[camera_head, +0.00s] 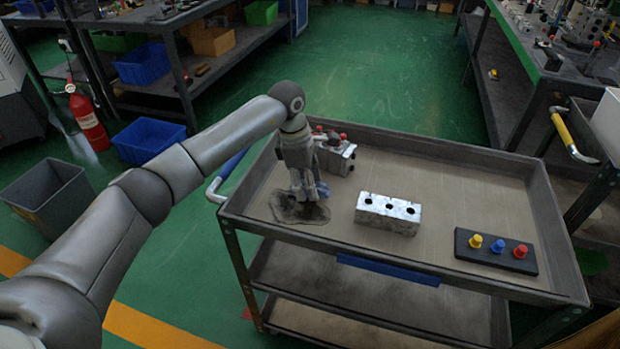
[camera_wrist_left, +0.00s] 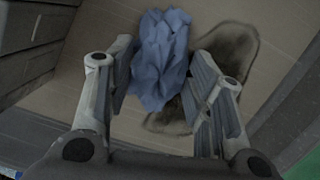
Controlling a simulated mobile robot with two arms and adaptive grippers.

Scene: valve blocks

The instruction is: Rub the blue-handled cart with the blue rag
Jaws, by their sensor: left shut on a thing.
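The blue-handled cart (camera_head: 470,190) stands in front of me, with its blue handle (camera_head: 229,165) at the left end. A dark stain (camera_head: 297,212) lies on the left part of its top tray; it also shows in the left wrist view (camera_wrist_left: 232,50). My left gripper (camera_head: 310,196) points down over the stain. It is shut on the crumpled blue rag (camera_wrist_left: 158,60), which hangs between its fingers in the left wrist view. In the head view the rag is mostly hidden by the gripper. I cannot tell whether the rag touches the tray. My right gripper is not in view.
On the tray are a metal block with holes (camera_head: 388,213), a valve block with red knobs (camera_head: 336,152) and a dark plate with coloured buttons (camera_head: 495,250). A grey bin (camera_head: 48,190) and a red extinguisher (camera_head: 88,120) stand left. The tray's back right is clear.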

